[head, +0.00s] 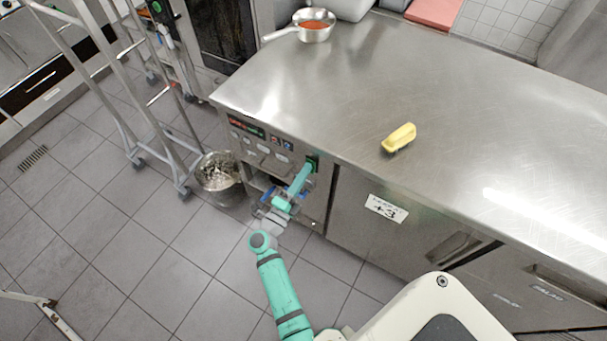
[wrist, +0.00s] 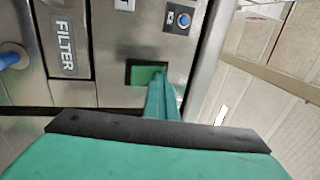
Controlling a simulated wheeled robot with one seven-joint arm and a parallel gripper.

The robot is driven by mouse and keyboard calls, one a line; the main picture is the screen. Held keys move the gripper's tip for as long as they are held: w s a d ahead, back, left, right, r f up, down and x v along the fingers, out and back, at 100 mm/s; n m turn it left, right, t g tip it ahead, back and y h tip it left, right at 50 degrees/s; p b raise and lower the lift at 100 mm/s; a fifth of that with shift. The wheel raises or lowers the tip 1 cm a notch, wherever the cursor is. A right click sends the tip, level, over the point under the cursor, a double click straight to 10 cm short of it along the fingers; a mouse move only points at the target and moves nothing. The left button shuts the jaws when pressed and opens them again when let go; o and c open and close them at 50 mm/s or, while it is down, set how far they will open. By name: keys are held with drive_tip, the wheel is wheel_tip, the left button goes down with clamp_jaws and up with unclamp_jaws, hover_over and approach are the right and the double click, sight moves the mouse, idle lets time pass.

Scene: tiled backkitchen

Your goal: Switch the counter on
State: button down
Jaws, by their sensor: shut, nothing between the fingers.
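The counter (head: 330,110) is a steel worktop with a control panel on its front at the left end. In the wrist view the fingertips (wrist: 162,84) overlap the switch's lower right part. I cannot tell whether they press on it or stop just short. Whether the switch is on or off is unclear.
A panel marked FILTER (wrist: 63,42) and a blue round button (wrist: 183,19) are near the switch. A yellow item (head: 399,137) and a pan of red food (head: 314,27) stand on the counter. A metal bin (head: 222,184) and wheeled rack (head: 115,75) stand left. Floor at lower left is mostly clear.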

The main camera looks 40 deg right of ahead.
drive_tip(key=s+a+r, duration=0.1)
drive_tip(key=s+a, duration=0.1)
drive_tip(key=a, duration=0.4)
drive_tip(key=s+a+r, duration=0.2)
drive_tip(key=s+a, duration=0.1)
drive_tip(key=a, duration=0.3)
drive_tip(key=shift+a, duration=0.35)
drive_tip(key=shift+s, duration=0.1)
drive_tip(key=s+a+r+n+t+y, duration=0.2)
drive_tip(key=s+a+n+t+y, duration=0.2)
drive_tip(key=s+a+n+y, duration=0.5)
drive_tip(key=s+a+r+n+t+y, duration=0.3)
drive_tip(key=s+a+n+y, duration=0.6)
drive_tip(key=s+n, duration=0.6)
drive_tip(key=a+n, duration=0.1)
drive_tip(key=n, duration=0.6)
drive_tip(key=shift+a+t+y, duration=0.35)
drive_tip(key=shift+t+y, duration=0.05)
